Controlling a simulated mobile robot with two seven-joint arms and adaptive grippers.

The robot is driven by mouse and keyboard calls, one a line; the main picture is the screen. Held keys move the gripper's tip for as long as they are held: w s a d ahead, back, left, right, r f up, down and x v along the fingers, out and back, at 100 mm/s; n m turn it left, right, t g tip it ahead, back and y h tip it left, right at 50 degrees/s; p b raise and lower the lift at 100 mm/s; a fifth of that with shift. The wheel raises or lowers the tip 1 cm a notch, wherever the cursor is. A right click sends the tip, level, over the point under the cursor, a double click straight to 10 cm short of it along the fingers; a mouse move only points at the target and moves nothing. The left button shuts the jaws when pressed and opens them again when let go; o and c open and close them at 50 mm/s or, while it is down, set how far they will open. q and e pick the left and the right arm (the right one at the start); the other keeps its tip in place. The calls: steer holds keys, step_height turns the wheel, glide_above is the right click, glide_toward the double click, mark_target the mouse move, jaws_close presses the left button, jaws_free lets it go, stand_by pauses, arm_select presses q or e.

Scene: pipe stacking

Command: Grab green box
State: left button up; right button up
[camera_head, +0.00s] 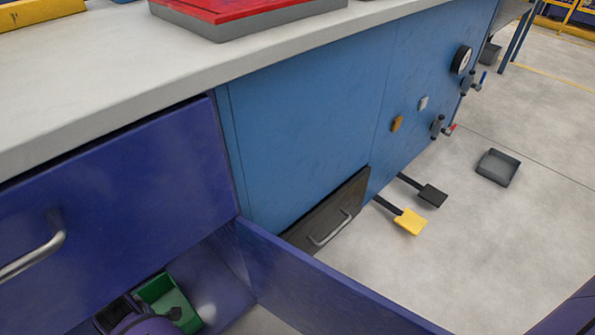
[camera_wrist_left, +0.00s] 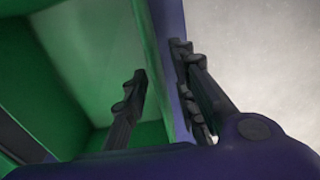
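The green box (camera_head: 165,294) sits inside the open purple drawer at the bottom of the head view, partly hidden by my left gripper (camera_head: 160,313). In the left wrist view, the open inside of the green box (camera_wrist_left: 75,50) fills the left side. My left gripper (camera_wrist_left: 159,62) is open there. One finger is over the inside of the box and the other is to the right of the box's wall, so the wall lies between them. Whether either finger touches the wall I cannot tell. My right gripper is not in view.
The purple drawer's wall (camera_head: 330,290) stands right of the box. A closed purple drawer front (camera_head: 110,190) with a metal handle is above, under the pale worktop (camera_head: 75,90). Yellow (camera_head: 411,222) and black (camera_head: 432,195) pedals stick out over the floor. The floor at right is mostly clear.

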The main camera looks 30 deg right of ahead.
arm_select(q)
steer(key=shift+f+b, duration=0.5)
steer(key=shift+f, duration=0.8)
steer(key=shift+c, duration=0.4)
jaws_close()
